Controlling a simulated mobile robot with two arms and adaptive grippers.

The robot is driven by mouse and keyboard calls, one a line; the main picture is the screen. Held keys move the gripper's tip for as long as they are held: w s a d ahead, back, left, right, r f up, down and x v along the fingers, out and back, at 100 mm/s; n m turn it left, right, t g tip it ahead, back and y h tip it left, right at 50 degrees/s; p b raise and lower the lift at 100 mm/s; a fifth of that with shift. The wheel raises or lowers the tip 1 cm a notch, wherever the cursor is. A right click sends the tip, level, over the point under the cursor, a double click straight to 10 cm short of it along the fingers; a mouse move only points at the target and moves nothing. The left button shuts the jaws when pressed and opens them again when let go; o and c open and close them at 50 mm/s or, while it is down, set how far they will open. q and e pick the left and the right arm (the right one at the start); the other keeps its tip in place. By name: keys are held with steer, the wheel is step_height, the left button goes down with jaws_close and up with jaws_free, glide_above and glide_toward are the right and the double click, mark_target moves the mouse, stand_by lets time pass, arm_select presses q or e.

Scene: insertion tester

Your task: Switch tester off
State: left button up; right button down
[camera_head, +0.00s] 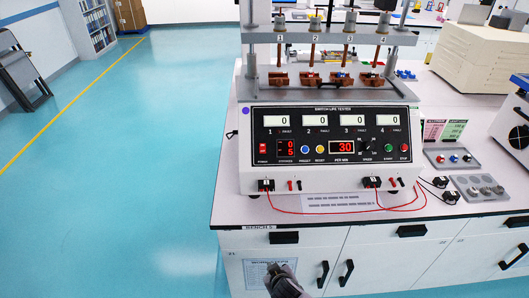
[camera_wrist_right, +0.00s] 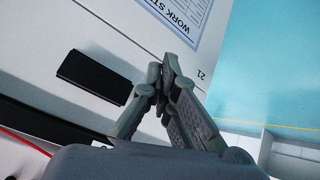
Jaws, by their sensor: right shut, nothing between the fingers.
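The switch life tester (camera_head: 328,180) stands on the bench, its front panel facing me. Its red power switch (camera_head: 263,149) is at the panel's lower left, beside a lit red counter (camera_head: 286,147). A lit red display (camera_head: 344,147) reads 30. A green button (camera_head: 388,148) and a red button (camera_head: 404,148) are at the lower right. My right gripper (camera_head: 279,270) is below the tester, in front of the cabinet doors and clear of the panel. In the wrist view its fingers (camera_wrist_right: 160,76) are closed together and empty. My left gripper is not in view.
The bench top (camera_head: 232,205) has red leads lying in front of the tester. Black cabinet handles (camera_head: 284,238) stick out near my right gripper.

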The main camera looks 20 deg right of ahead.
mark_target(263, 148)
steer(key=w+r+t, duration=0.1)
steer(key=w+r, duration=0.1)
steer(key=r, duration=0.2)
steer(key=w+r+t, duration=0.1)
steer(key=w+r, duration=0.1)
steer(key=r, duration=0.3)
steer(key=w+a+r+m, duration=0.1)
steer(key=w+r, duration=0.1)
steer(key=r, duration=0.2)
steer(key=shift+w+r+t+h, duration=0.3)
steer(key=shift+w+t+h, duration=0.1)
step_height(263, 148, up, 25)
steer(key=m+t+h+b, duration=0.1)
steer(key=m+t+h, duration=0.1)
steer(key=m+t, duration=0.2)
steer(key=shift+w+d+f+m+t+h, duration=0.15)
steer(key=shift+w+d+m+t+h, duration=0.05)
steer(key=shift+d+m+t+h, duration=0.1)
steer(key=shift+w, duration=0.1)
